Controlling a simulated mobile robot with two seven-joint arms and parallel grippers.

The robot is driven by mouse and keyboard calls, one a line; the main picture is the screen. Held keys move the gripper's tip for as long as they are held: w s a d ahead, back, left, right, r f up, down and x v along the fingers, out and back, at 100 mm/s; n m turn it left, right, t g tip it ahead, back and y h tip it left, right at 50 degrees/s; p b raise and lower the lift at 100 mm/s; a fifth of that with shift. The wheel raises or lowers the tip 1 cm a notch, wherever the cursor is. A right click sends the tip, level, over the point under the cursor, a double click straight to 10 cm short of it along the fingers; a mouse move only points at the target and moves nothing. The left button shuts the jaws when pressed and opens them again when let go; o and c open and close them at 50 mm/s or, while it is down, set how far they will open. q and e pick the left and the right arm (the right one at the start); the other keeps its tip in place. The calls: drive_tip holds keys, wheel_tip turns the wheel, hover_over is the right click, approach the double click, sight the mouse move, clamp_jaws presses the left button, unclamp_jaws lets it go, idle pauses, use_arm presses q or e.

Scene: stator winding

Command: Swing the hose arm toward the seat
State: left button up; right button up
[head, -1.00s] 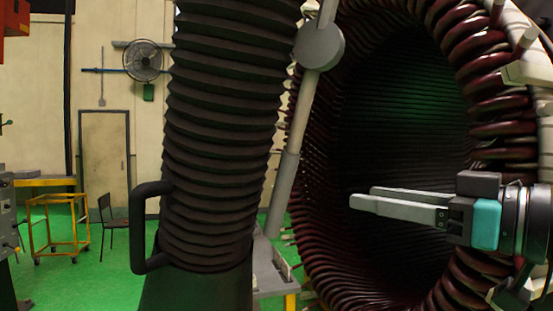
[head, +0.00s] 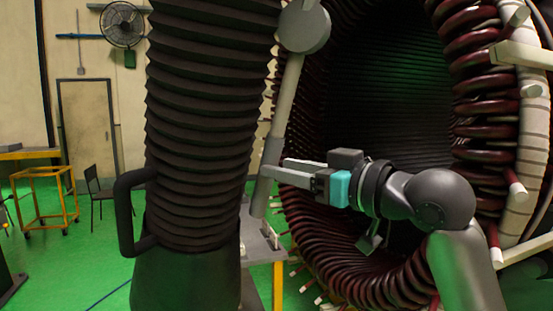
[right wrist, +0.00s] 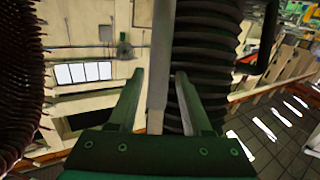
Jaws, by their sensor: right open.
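The hose arm shows as a thick black corrugated hose (head: 205,120) with a black side handle (head: 128,210), beside a slim grey jointed rod (head: 288,95). My right gripper (head: 275,166) is open and points left at the lower part of the rod. In the right wrist view the grey rod (right wrist: 160,60) appears between the open fingers (right wrist: 160,76), with the hose (right wrist: 205,50) behind to the right. I cannot tell whether the fingers touch the rod. A dark chair (head: 101,195), the only seat I see, stands far back left. My left gripper is out of view.
The large stator with dark red coils (head: 330,240) stands close behind and right of my right arm. A grey-topped bench (head: 262,245) is below the rod. A yellow cart (head: 45,200) stands at the left on the open green floor.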

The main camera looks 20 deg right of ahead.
drive_tip(key=shift+x, duration=1.25)
drive_tip(key=shift+c, duration=0.3)
clamp_jaws()
